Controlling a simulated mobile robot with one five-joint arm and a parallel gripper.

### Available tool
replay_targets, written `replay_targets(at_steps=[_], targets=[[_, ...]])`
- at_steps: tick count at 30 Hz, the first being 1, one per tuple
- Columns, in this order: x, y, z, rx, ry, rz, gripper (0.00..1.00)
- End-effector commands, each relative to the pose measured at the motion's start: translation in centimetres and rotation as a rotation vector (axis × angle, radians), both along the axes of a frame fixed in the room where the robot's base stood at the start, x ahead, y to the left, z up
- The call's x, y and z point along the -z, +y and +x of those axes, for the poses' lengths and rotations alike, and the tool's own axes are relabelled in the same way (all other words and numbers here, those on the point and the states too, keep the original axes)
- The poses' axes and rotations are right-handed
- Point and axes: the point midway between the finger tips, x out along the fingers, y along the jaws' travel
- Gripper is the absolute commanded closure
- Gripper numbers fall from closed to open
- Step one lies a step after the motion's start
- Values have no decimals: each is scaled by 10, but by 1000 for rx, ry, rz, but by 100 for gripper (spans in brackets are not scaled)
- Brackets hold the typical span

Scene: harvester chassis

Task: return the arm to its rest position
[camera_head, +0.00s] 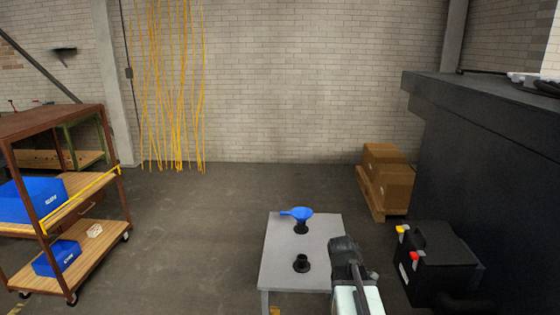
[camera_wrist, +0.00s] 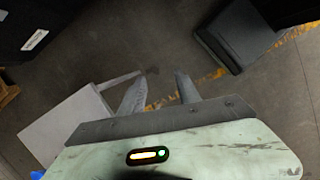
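My gripper (camera_wrist: 162,76) shows in the wrist view with its two fingers apart and nothing between them; dark floor lies beyond. In the head view my arm's end (camera_head: 350,262) is at the bottom, just right of the small grey table (camera_head: 278,268). Its fingers are hard to make out there. In the wrist view the table top (camera_wrist: 62,130) is at the left, apart from the fingers.
On the table stand a blue funnel (camera_head: 300,213) on a dark neck and a black round fitting (camera_head: 302,263). A black battery (camera_head: 438,262) stands at the right, below a dark chassis (camera_head: 490,150). Boxes (camera_head: 387,180) stand behind; a shelf cart (camera_head: 75,210) is left. Floor left of the table is clear.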

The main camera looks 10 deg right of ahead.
Motion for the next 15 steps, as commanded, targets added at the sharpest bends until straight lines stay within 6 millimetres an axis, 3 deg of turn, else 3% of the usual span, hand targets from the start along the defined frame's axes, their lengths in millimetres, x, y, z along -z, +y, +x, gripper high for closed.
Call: replay_targets(at_steps=[1,7,9,15], targets=[[10,40,7,6,-24,16,60],[26,167,14,239,-120,112,60],[27,189,10,399,-145,146,60],[26,203,7,825,-186,188,60]])
